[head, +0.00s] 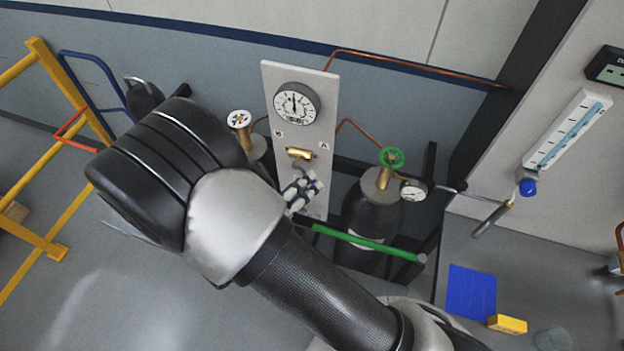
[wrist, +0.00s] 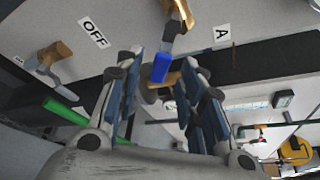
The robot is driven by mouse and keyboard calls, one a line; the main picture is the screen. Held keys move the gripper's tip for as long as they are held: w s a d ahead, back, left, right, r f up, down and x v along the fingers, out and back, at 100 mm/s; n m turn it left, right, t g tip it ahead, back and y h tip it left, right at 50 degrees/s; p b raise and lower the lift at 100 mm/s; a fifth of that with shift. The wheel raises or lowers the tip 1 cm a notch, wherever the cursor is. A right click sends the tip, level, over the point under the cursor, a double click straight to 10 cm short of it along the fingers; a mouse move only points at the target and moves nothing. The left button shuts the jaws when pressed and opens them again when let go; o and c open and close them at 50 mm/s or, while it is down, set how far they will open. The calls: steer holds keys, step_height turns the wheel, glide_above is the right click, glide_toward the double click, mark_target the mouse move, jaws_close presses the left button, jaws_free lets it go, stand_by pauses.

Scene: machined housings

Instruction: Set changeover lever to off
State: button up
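The changeover lever is on a pale upright panel (head: 322,90). Its brass body (head: 299,153) sits below the gauge in the head view, between small B and A labels. In the wrist view the lever's grey stem runs from the brass body (wrist: 178,14) to a blue grip (wrist: 161,68). An OFF label (wrist: 94,33) is left of the lever and an A label (wrist: 221,33) is right of it. My gripper (head: 303,187) is just below the brass body. In the wrist view its fingers (wrist: 163,72) are apart, one each side of the blue grip, with visible gaps.
A gauge (head: 297,103) tops the panel. A dark cylinder with a green handwheel (head: 391,157) stands right, and another valve (head: 240,119) left. A green bar (head: 368,242) crosses below the panel. A yellow rail (head: 70,90) is far left.

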mark_target(312, 184)
steer(key=shift+x, duration=1.75)
steer(key=shift+c, duration=0.6)
jaws_close()
